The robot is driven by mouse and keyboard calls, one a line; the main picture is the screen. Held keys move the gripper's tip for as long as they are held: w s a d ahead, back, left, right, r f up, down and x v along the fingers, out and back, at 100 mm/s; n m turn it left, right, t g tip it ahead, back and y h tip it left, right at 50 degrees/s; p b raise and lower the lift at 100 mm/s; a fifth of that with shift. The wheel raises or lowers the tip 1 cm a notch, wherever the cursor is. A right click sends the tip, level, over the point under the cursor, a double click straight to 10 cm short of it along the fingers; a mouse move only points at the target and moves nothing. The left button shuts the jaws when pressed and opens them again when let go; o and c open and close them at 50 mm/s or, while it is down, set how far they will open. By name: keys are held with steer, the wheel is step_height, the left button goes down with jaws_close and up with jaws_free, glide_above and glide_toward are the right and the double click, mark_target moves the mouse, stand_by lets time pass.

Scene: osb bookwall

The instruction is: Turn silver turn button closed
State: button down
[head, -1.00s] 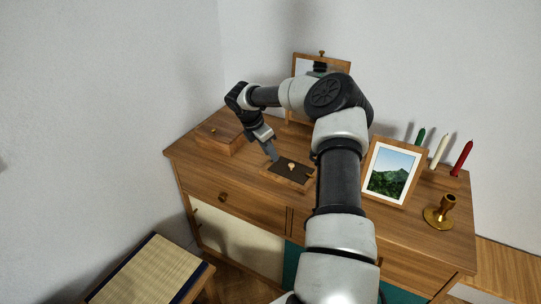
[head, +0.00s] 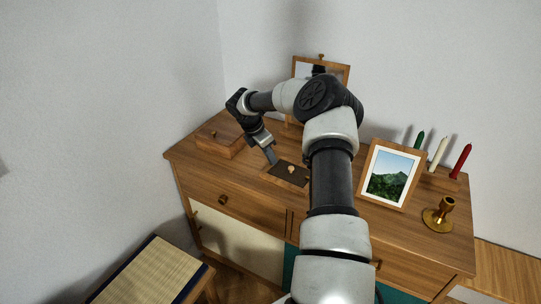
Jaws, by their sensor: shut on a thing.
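A small wooden frame with a dark panel (head: 291,174) lies flat on the dresser top, with a pale round knob (head: 291,169) at its middle. My gripper (head: 272,161) points down at the frame's far left edge. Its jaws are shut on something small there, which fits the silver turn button. The button itself is too small and too covered by the fingers to make out, so its angle cannot be told. My arm covers the frame's right end.
A wooden box (head: 220,139) stands left of my gripper. A landscape picture (head: 390,176), a brass candle holder (head: 440,214) and several candles stand on the right. Another frame (head: 336,75) stands behind my arm. A woven-seat stool (head: 150,272) is at lower left.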

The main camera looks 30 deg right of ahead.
steer(key=shift+s+a+f+m+p, duration=0.1)
steer(key=shift+f+m+p, duration=0.05)
steer(key=shift+m+p, duration=0.2)
steer(key=c, duration=1.9)
jaws_free()
steer(key=shift+o, duration=0.2)
steer(key=p+v, duration=0.1)
steer(key=v, duration=1.6)
steer(key=shift+w+r+p, duration=0.3)
steer(key=shift+w+r, duration=0.05)
